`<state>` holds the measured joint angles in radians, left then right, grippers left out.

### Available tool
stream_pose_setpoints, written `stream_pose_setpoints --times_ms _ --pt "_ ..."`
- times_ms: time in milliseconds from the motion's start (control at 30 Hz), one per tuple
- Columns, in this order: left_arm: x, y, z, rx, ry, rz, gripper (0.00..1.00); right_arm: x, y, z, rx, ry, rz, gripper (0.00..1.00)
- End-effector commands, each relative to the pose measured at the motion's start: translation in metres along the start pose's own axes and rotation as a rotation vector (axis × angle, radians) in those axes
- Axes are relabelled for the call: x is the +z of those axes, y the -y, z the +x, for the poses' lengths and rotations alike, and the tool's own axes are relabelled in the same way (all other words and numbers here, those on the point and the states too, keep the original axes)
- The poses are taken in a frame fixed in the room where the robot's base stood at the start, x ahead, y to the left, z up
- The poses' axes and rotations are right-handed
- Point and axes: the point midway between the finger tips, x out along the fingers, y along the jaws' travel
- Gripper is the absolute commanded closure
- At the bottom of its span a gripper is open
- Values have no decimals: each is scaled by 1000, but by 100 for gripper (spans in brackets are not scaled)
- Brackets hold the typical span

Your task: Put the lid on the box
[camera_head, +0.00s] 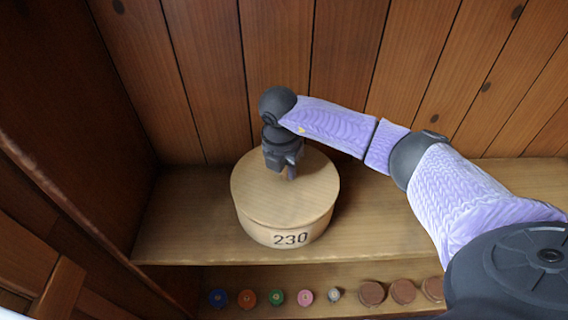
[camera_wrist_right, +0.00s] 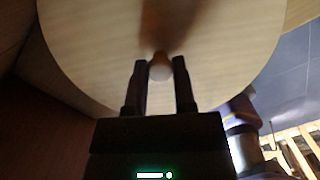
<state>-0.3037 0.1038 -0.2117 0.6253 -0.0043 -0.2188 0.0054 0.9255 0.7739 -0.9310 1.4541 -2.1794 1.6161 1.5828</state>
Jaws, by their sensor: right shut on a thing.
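The round wooden box (camera_head: 262,230), marked 230, stands on the upper shelf. The pale round lid (camera_head: 262,203) lies on top of the box or just over it; whether it is fully seated I cannot tell. My right gripper (camera_head: 289,172) points down at the lid's middle. In the right wrist view the right gripper (camera_wrist_right: 160,72) is shut on the lid's small round knob (camera_wrist_right: 160,66), with the lid's face (camera_wrist_right: 85,45) filling most of the view. My left gripper is not in view.
The upper shelf (camera_head: 400,215) has free room left and right of the box. A plank wall (camera_head: 210,90) stands close behind. On the lower shelf are several coloured spools (camera_head: 277,297) and brown round pieces (camera_head: 372,293) in a row.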

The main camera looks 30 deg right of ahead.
Motion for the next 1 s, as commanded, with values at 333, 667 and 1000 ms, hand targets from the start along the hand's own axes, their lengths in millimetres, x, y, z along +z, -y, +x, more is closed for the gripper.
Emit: stream_pose_setpoints --times_ms 333,667,1000 --pt "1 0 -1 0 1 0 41 0 0 0 1 0 -1 100" --pt "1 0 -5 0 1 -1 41 0 0 -2 2 1 -1 100" --pt "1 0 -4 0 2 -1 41 0 0 -1 2 0 -1 100"
